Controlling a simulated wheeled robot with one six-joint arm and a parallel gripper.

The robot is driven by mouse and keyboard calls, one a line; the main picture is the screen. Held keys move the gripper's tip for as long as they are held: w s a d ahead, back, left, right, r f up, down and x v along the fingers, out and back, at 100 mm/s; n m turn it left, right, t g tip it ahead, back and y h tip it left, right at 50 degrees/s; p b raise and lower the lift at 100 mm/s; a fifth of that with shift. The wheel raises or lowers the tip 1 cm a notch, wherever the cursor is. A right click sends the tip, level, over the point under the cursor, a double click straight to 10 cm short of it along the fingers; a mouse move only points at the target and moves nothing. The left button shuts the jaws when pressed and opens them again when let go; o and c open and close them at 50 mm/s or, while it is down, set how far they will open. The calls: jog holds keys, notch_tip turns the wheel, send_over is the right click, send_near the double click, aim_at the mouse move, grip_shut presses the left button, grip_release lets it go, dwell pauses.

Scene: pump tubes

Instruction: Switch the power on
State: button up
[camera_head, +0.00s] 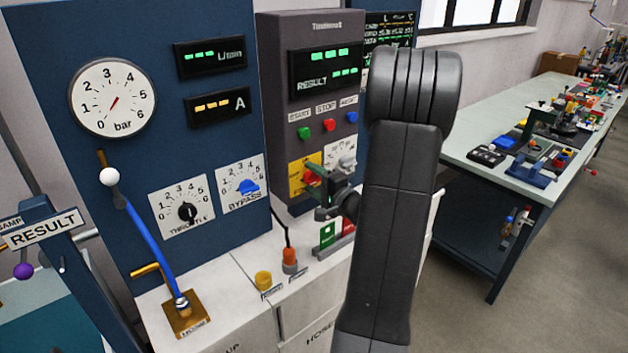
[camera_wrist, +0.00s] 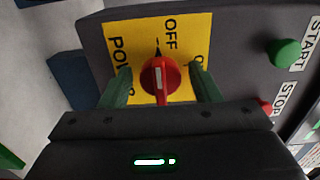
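The power switch is a red rotary knob (camera_wrist: 160,76) on a yellow plate (camera_wrist: 125,38) lettered POWER and OFF, with another label partly hidden behind a finger. A dark pointer mark above the knob points toward the OFF side. My gripper (camera_wrist: 161,68) is open, with one green finger on each side of the knob and a visible gap to it on both sides. In the head view the yellow plate (camera_head: 297,180) is on the grey control box, and my gripper (camera_head: 322,192) is in front of it, partly hiding the knob.
A green START button (camera_wrist: 286,52) and a red STOP button (camera_wrist: 265,107) are close to the right finger. In the head view, a blue panel (camera_head: 225,130) with a gauge (camera_head: 112,97) and dials stands left. A workbench (camera_head: 480,135) with many small items stands right.

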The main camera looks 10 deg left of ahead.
jog(key=c, duration=0.8)
jog(key=shift+f+m+b, duration=0.1)
jog(key=shift+m+b, duration=0.25)
jog(key=shift+m, duration=0.05)
jog(key=shift+m+b, duration=0.7)
jog(key=shift+m, duration=0.2)
jog(key=m+b, duration=0.1)
jog(key=m, duration=0.2)
jog(key=shift+m, duration=0.3)
jog(key=m, duration=0.5)
jog(key=shift+m, duration=0.3)
jog(key=m+p, duration=0.1)
jog(key=m, duration=0.4)
jog(key=shift+m+p, duration=0.3)
jog(key=shift+m, duration=0.4)
